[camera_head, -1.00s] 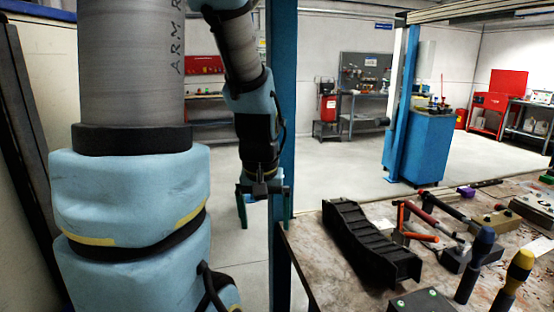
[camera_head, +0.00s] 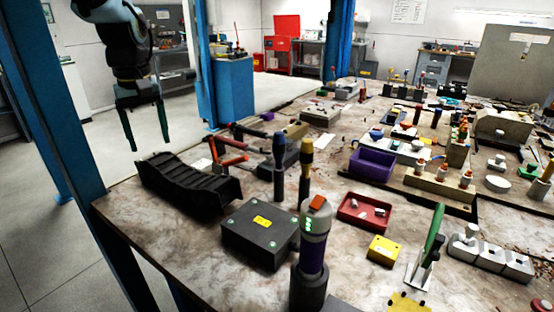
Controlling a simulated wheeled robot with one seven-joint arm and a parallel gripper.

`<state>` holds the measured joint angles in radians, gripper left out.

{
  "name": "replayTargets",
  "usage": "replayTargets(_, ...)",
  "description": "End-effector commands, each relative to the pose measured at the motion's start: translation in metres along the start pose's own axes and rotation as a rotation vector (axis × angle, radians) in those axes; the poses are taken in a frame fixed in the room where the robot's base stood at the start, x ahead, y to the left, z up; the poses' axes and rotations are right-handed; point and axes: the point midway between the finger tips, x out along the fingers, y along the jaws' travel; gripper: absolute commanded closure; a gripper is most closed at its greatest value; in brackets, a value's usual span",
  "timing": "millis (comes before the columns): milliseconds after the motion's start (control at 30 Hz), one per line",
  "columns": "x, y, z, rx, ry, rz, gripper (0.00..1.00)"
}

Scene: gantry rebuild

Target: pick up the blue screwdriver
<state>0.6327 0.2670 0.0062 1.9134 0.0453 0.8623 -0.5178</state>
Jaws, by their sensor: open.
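The blue screwdriver (camera_head: 279,150) stands upright in a dark cylindrical holder on the workbench, near the middle of the head view. Its lower part is hidden in the holder. My gripper (camera_head: 148,146) hangs at the upper left with its fingers pointing down, open and empty. It appears to the left of the blue screwdriver and apart from it, near the bench's left edge.
A yellow-handled screwdriver (camera_head: 306,155) stands just right of the blue one. A black ribbed tray (camera_head: 190,186), a dark box (camera_head: 259,234) and a grey cylindrical device (camera_head: 313,255) are nearby. A blue post (camera_head: 70,150) rises at the left.

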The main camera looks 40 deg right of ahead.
Motion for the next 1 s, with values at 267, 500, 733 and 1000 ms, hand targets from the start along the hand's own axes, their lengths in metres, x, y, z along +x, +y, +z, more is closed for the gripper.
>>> replayTargets(267, -0.032, 0.206, 0.038, 0.021, 0.006, -0.009, 0.24)
replayTargets(500, -0.056, 0.285, 0.089, 0.005, 0.015, -0.015, 0.24)
replayTargets(733, -0.037, 0.291, 0.095, -0.001, 0.014, -0.021, 0.24)
replayTargets(1000, -0.006, 0.291, 0.094, 0.0, 0.015, -0.017, 0.24)
